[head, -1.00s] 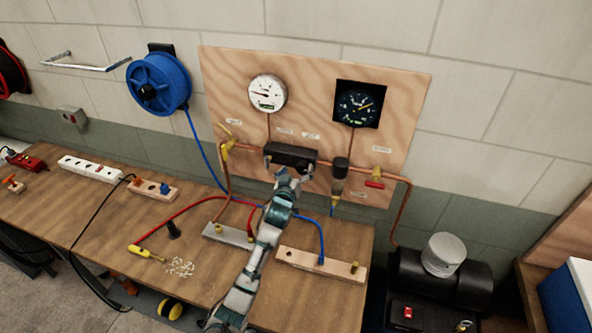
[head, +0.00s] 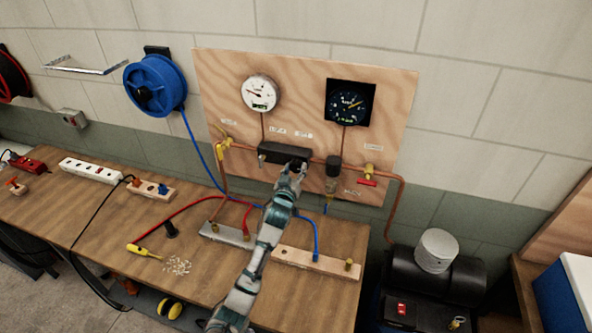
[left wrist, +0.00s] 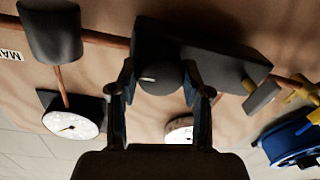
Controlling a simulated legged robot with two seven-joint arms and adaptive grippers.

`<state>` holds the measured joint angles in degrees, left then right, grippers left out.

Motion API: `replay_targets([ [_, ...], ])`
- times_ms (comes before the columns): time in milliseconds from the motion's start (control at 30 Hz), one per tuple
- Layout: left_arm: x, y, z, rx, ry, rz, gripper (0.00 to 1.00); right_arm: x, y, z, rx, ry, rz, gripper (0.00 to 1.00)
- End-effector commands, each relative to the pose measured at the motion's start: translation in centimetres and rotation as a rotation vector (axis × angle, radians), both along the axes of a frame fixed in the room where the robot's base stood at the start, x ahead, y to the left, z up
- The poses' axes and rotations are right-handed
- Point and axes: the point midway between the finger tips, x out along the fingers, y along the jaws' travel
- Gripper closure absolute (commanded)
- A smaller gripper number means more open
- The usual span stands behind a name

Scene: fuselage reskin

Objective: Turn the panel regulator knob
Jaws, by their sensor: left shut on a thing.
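The black regulator block (head: 272,151) is fixed on the wooden panel (head: 225,85), in line with the copper pipe. It also shows in the left wrist view (left wrist: 215,50). The round black regulator knob (left wrist: 160,78), with a pale mark on its face, sits at the front of the block. My left gripper (head: 291,168) reaches up to the right part of the block. In the left wrist view its two fingers (left wrist: 161,88) are on either side of the knob, shut on it. In the head view the gripper hides the knob. My right gripper is not in view.
A white gauge (head: 259,93) and a black gauge (head: 350,102) are above the block. A dark filter cylinder (head: 333,163) and a red-handled valve (head: 367,182) are to its right. Hoses and a wooden manifold (head: 315,262) lie on the bench (head: 100,215) below.

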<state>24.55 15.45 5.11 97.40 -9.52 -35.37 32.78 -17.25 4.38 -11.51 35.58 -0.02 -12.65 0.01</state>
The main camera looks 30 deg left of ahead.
Motion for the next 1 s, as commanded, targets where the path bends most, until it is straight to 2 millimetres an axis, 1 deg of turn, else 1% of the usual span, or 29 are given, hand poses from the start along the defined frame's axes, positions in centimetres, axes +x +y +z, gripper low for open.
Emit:
replay_targets([
  [67,0.1,-0.3,0.3,0.001,-0.008,-0.008,0.87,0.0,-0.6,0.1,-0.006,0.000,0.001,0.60],
  [200,0.1,-0.3,0.6,0.064,0.007,-0.010,0.87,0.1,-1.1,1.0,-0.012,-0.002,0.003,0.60],
  [433,0.1,-0.2,0.4,0.078,0.008,-0.007,0.87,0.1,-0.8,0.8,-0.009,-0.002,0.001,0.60],
  [467,0.1,-0.2,0.4,0.078,0.008,-0.007,0.47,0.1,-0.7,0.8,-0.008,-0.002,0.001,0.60],
  [500,0.1,-0.2,0.4,0.078,0.009,-0.006,0.37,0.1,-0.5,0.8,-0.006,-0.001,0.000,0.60],
  [533,0.1,-0.2,0.4,0.078,0.009,-0.006,0.29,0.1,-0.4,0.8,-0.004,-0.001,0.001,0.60],
  [567,0.1,-0.2,0.3,0.077,0.010,-0.006,0.26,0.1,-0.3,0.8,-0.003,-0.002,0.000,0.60],
  [767,0.0,-0.2,0.2,0.076,0.012,-0.007,0.26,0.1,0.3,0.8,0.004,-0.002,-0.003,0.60],
  [867,-0.1,-0.2,0.2,0.076,0.013,-0.007,0.26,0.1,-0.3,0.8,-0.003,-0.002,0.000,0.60],
  [933,-0.5,-0.4,0.1,0.075,0.015,-0.008,0.26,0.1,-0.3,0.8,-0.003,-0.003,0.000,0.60],
  [1000,-1.3,-0.6,0.0,0.076,0.015,-0.008,0.26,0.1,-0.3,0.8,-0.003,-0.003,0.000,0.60],
])
